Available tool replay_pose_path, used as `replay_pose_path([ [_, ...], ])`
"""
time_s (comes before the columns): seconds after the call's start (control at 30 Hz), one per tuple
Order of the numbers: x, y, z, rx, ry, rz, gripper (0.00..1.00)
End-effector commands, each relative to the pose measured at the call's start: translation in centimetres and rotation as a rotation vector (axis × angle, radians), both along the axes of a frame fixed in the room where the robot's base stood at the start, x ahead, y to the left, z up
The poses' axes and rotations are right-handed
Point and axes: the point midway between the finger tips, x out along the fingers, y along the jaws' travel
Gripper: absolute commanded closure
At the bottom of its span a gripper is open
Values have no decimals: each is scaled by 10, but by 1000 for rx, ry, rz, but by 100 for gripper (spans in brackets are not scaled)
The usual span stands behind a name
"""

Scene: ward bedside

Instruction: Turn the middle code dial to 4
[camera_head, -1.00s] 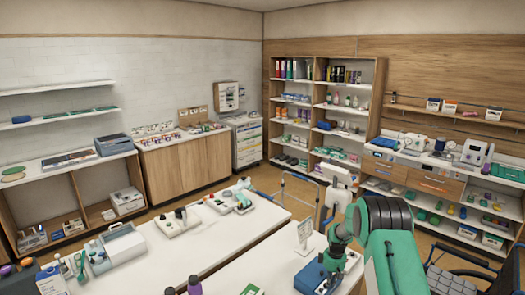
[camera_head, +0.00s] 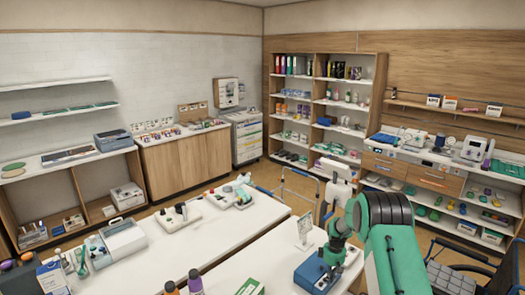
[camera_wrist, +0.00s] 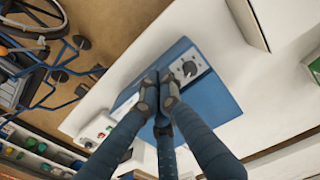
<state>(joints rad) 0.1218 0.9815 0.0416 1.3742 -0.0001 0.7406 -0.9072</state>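A blue code box (camera_head: 318,277) with a pale top panel stands on the white table, under my gripper (camera_head: 333,258) in the head view. In the wrist view the blue box (camera_wrist: 226,98) lies below my gripper (camera_wrist: 160,98). One dark round dial (camera_wrist: 190,68) on its pale panel shows just right of the fingertips. The fingers are drawn close together over the panel. They hide the rest of the panel, so the middle dial and any contact with it cannot be made out. The dial numbers are too small to read.
A small white sign stand (camera_head: 304,231) is just behind the box. A green-and-white carton (camera_head: 250,287) and bottles (camera_head: 195,282) stand to the left at the front edge. A wheelchair (camera_head: 462,268) is at the right. The white table (camera_head: 245,258) has bare room left of the box.

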Motion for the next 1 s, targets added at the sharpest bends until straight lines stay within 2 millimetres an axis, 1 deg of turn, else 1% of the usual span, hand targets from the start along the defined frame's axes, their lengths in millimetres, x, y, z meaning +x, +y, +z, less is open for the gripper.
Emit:
replay_pose_path([
  [0.03,-8,2,-16,3,17,0,100],
  [1.0,-5,-2,-15,1,13,-1,100],
])
